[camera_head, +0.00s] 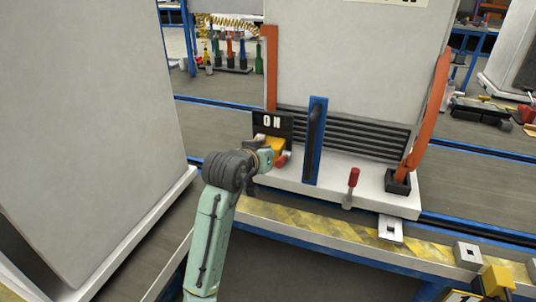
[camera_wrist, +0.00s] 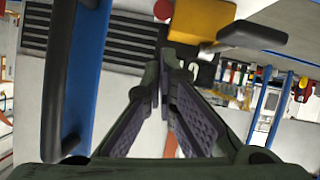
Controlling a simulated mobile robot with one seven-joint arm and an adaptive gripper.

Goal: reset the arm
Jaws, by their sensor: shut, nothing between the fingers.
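My arm (camera_head: 211,235), pale green with dark joints, reaches up from the bottom of the head view. In the wrist view, the gripper fingers (camera_wrist: 166,72) converge, shut and empty. The yellow block (camera_wrist: 202,18) with its dark lever and a red knob (camera_wrist: 163,9) lies just beyond the fingertips. Whether they touch it, I cannot tell.
A blue upright panel (camera_head: 315,140) with a black handle stands close right of my gripper; it fills the left of the wrist view (camera_wrist: 86,65). A large grey cabinet (camera_head: 85,130) stands left.

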